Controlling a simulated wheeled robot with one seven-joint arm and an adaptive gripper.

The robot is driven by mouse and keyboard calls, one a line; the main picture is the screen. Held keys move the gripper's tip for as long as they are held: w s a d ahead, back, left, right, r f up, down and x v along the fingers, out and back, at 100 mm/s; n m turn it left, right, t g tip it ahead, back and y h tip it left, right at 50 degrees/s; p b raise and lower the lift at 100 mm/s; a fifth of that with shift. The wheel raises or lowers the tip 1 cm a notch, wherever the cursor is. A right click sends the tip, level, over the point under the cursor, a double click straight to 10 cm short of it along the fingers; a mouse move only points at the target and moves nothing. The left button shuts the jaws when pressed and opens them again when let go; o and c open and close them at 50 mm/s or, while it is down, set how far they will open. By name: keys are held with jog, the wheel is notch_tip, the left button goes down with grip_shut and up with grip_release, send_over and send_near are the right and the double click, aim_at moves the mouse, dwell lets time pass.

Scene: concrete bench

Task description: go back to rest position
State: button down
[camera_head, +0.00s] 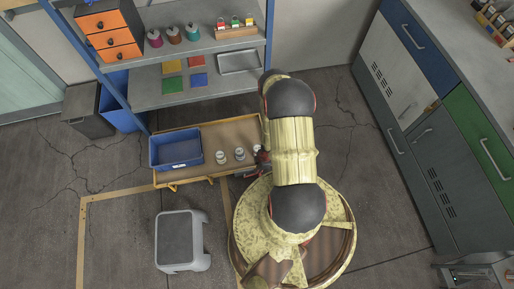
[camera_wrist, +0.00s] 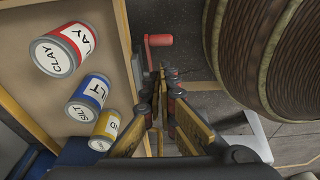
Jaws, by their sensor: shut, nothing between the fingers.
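My gripper (camera_wrist: 166,73) points away from the camera in the wrist view, its fingertips together and empty. It is beside the edge of a wooden cart top (camera_head: 223,133), off to the side of three cans. The wrist view shows a can with a red label reading CLAY (camera_wrist: 62,50), a can with a blue label reading SILT (camera_wrist: 88,95) and a yellow-labelled can (camera_wrist: 107,130), whose word is partly hidden. In the head view my arm covers most of the gripper.
A blue bin (camera_head: 177,149) stands on the cart's left part. A grey step stool (camera_head: 181,240) is on the floor in front. Shelving (camera_head: 200,90) stands behind, and a cabinet bench (camera_head: 440,120) on the right. A red handle (camera_wrist: 158,40) is near the fingertips in the wrist view.

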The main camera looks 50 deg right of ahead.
jog(key=r, duration=0.1)
jog(key=s+d+r+p, duration=0.1)
jog(key=r, duration=0.3)
jog(key=shift+s+d, duration=0.15)
jog(key=shift+d, duration=0.25)
